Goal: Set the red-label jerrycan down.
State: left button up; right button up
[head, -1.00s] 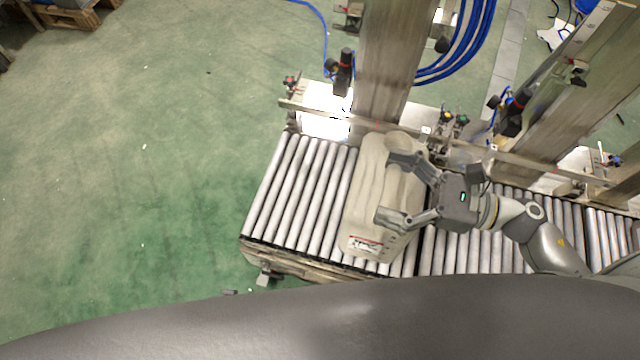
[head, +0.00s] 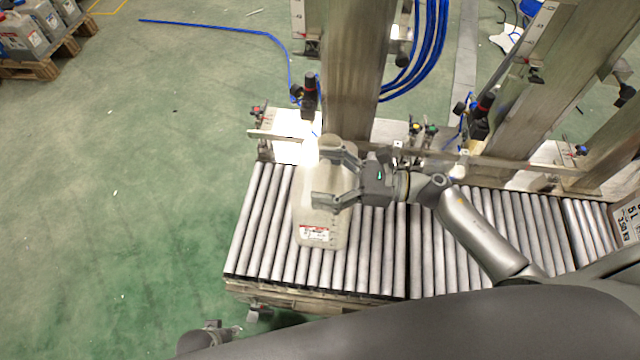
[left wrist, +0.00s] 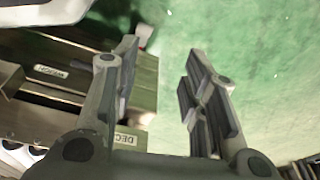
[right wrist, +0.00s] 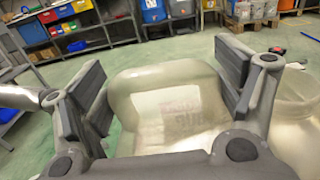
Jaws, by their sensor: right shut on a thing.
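The red-label jerrycan (head: 321,212) is a pale, translucent can over the left part of the roller conveyor in the head view. Its red and white label (head: 314,233) faces the near side. My right gripper (head: 322,172) is shut on its upper part from the right. In the right wrist view the pale can (right wrist: 165,100) lies between the fingers. The can looks low over the rollers, but I cannot tell whether its base touches them. My left gripper (left wrist: 160,80) is open and empty in the left wrist view; in the head view it shows partly at the bottom left (head: 212,338).
The roller conveyor (head: 255,240) is bare left of the can, and its rollers (head: 440,260) continue to the right. A metal post (head: 352,80) and rail stand behind. A printed panel (head: 628,218) is at the right edge. Several containers (head: 25,38) stand on a pallet far left.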

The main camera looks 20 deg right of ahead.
jog(key=shift+w+a+f, duration=0.1)
jog(key=shift+w+f, duration=0.3)
jog(key=shift+f, duration=0.05)
jog(key=f, duration=0.3)
jog(key=shift+w+a+b, duration=0.1)
jog(key=shift+w+b, duration=0.1)
jog(key=shift+b, duration=0.1)
pick_arm(q)
jog(key=shift+w+r, duration=0.3)
jog(key=shift+r, duration=0.3)
jog(key=shift+w+r, duration=0.25)
jog(key=shift+r, duration=0.3)
pick_arm(e)
jog(key=shift+f, duration=0.2)
pick_arm(q)
jog(key=shift+r, duration=0.1)
pick_arm(e)
jog(key=shift+f, duration=0.1)
jog(key=o, duration=1.4)
jog(key=shift+c, duration=0.2)
pick_arm(q)
jog(key=shift+w+d+r, duration=0.1)
jog(key=shift+w+r, duration=0.05)
